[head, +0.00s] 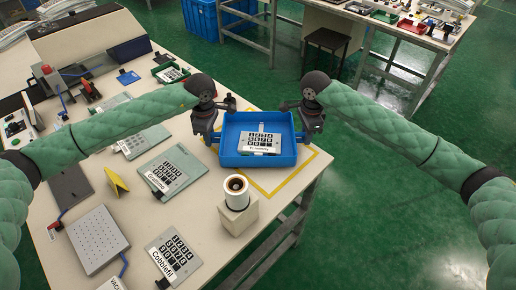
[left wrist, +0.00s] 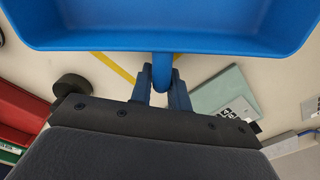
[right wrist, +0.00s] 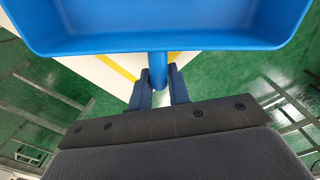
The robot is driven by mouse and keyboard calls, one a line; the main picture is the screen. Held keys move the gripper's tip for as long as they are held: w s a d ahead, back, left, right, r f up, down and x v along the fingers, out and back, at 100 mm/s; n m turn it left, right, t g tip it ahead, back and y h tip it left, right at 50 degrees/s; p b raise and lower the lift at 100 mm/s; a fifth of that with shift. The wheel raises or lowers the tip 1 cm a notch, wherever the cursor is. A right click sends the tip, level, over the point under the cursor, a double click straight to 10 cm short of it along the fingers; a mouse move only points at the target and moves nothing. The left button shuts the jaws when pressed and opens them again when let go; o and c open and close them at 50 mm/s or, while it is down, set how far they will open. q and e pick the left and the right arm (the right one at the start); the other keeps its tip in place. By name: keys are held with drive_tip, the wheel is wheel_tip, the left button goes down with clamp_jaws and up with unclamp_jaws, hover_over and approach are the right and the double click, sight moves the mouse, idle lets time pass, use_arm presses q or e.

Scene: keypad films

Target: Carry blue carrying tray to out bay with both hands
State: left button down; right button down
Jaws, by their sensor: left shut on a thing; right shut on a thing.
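The blue carrying tray (head: 230,157) is at the right end of the table in the head view, over or on a yellow-outlined square (head: 275,192). A keypad with a label lies inside the tray (head: 260,143). My left gripper (head: 213,138) is shut on the tray's left handle, which shows in the left wrist view (left wrist: 162,72). My right gripper (head: 305,135) is shut on the right handle, which shows in the right wrist view (right wrist: 158,70). The tray looks about level. I cannot tell whether its underside touches the table.
A white roll on a beige block (head: 238,208) stands just in front of the tray. Keypad plates (head: 173,172) and (head: 172,256), a yellow folded piece (head: 117,182) and a grey perforated plate (head: 98,240) lie left on the table. The table's right edge is close to the tray.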

use_arm(q)
drive_tip(key=shift+f+b, duration=0.55)
drive_tip(key=shift+f, duration=0.15)
use_arm(e)
drive_tip(key=shift+f, duration=0.65)
use_arm(q)
drive_tip(key=c, duration=1.3)
unclamp_jaws()
drive_tip(key=shift+r, duration=0.1)
use_arm(e)
drive_tip(key=c, duration=1.3)
unclamp_jaws()
drive_tip(key=shift+r, duration=0.1)
use_arm(q)
wheel_tip(320, 180, up, 12)
drive_tip(key=shift+w+f, duration=0.1)
use_arm(e)
wheel_tip(320, 180, up, 12)
drive_tip(key=shift+w+f, duration=0.1)
use_arm(q)
drive_tip(key=shift+r, duration=0.2)
